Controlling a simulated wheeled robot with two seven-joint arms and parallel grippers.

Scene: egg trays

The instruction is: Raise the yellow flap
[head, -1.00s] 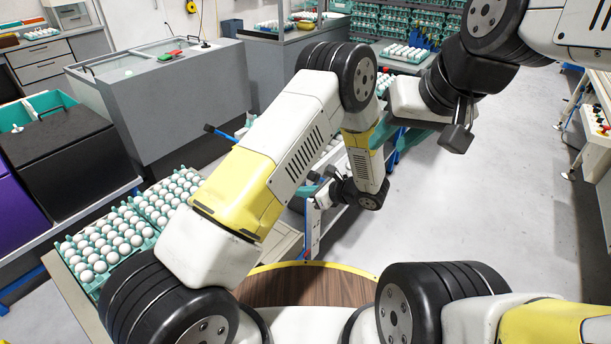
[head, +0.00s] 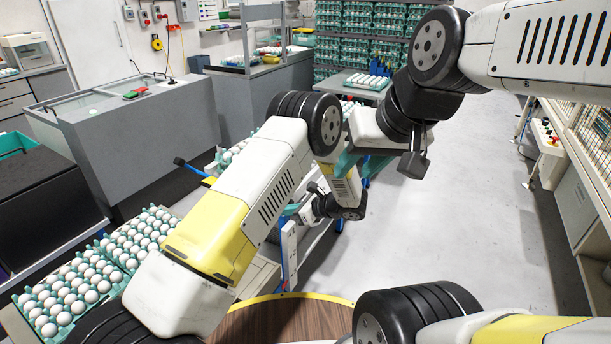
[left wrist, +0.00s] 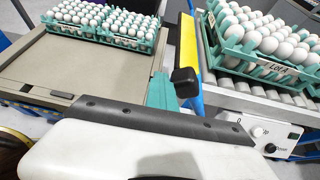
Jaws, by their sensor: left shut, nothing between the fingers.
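The yellow flap (left wrist: 188,42) shows in the left wrist view as a narrow upright strip between the tray table and the roller conveyor. In the head view I cannot make it out surely. My left gripper (left wrist: 185,82) is shut and empty, its black tip just below the flap in the picture; I cannot tell whether they touch.
Teal egg trays (left wrist: 100,35) stand on the table (left wrist: 75,75). Another egg tray (left wrist: 235,62) sits on the roller conveyor (left wrist: 285,100), above a control box (left wrist: 265,132). Blue posts stand close by. Grey floor (head: 470,220) is free at right in the head view.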

